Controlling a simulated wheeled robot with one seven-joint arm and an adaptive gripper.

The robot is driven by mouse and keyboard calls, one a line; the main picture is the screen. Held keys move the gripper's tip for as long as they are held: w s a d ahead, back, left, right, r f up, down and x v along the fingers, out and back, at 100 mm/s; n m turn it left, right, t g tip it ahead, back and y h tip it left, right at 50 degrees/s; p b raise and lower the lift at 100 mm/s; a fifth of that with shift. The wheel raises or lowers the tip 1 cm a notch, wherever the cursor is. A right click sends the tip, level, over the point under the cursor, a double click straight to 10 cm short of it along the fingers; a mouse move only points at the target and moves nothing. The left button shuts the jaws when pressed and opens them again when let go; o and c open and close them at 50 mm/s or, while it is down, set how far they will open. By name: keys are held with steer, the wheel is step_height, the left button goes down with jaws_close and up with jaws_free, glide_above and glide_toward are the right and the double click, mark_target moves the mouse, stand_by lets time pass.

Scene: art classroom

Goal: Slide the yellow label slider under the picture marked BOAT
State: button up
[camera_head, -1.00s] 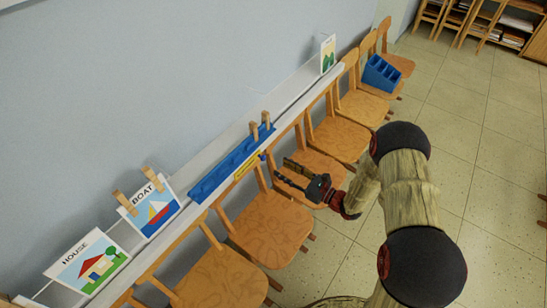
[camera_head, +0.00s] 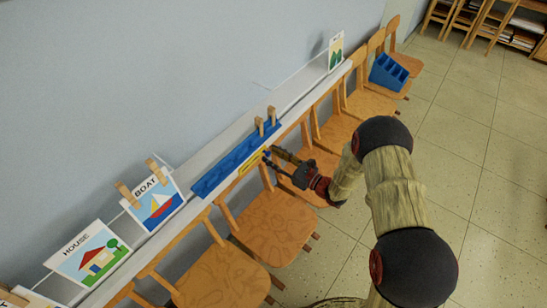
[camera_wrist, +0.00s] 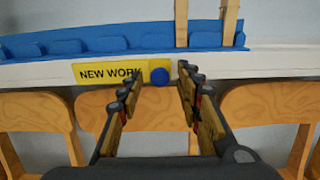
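The BOAT picture (camera_head: 157,204) stands on the ledge to the left, held by wooden clips. My gripper (camera_wrist: 156,84) is open, its fingers on either side of the knob in the wrist view. I cannot tell whether either finger touches it. In the head view my gripper (camera_head: 268,155) is right beside the slider's right end.
The HOUSE picture (camera_head: 90,256) is left of BOAT, and another picture (camera_head: 335,53) stands at the far right. A blue tray (camera_head: 218,172) lies along the ledge (camera_head: 285,99). Wooden chairs (camera_head: 275,222) line the front below it. A blue rack (camera_head: 389,72) sits on one chair.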

steer(key=shift+c, duration=1.2)
jaws_close()
